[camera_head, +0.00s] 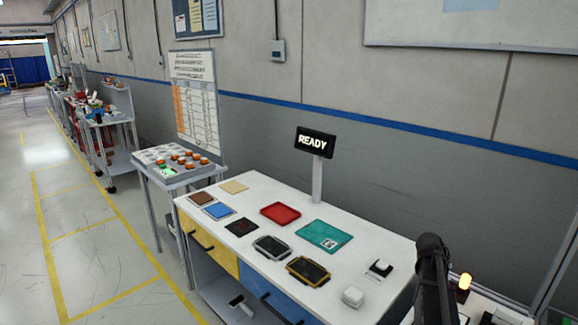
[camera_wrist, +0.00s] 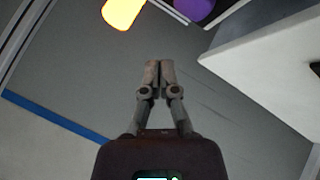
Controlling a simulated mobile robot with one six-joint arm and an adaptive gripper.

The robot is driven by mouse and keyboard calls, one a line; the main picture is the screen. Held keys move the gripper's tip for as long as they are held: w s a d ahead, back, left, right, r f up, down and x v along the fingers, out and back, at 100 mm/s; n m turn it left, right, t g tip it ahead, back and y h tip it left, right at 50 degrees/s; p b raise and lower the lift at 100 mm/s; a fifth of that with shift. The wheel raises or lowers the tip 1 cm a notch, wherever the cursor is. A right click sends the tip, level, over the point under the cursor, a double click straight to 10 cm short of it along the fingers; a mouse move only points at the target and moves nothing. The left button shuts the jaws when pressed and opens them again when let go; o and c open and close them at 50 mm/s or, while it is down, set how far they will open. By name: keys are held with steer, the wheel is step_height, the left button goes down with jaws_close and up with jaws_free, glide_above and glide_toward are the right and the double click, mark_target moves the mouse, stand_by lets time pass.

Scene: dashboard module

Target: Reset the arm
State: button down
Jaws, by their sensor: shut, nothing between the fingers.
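My gripper (camera_wrist: 158,72) shows in the wrist view with its two fingers together and nothing between them. It is in the air, apart from the white table (camera_wrist: 260,60), whose edge is at the right of that view. In the head view, my dark arm stands upright at the lower right, and I cannot make out the gripper there.
The white table top (camera_head: 262,198) holds a red tray (camera_head: 281,212), a teal board (camera_head: 324,236), several small panels and a white block (camera_head: 352,297). A button console (camera_head: 178,160) stands left of it. A glowing orange lamp (camera_head: 464,282) is beside my arm. The floor at left is clear.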

steer(key=s+a+f+y, duration=0.1)
steer(key=s+a, duration=0.1)
steer(key=a, duration=0.5)
steer(key=s+a+f+n+y, duration=0.1)
steer(key=s+a+y, duration=0.1)
steer(key=a, duration=0.6)
steer(key=s+a+f+n+g+y+p, duration=0.1)
steer(key=s+a, duration=0.1)
steer(key=a, duration=0.6)
steer(key=shift+a, duration=0.2)
steer(key=s+a+n+g+y, duration=0.1)
steer(key=s+a+y, duration=0.1)
steer(key=s+a, duration=0.3)
steer(key=s+a+n+g+y, duration=0.1)
steer(key=s+a, duration=0.4)
steer(key=a, duration=0.8)
steer(key=shift+s+f+n+g+y+p, duration=0.3)
steer(key=shift+y+p, duration=0.1)
steer(key=shift+y, duration=0.2)
steer(key=shift+w, duration=0.1)
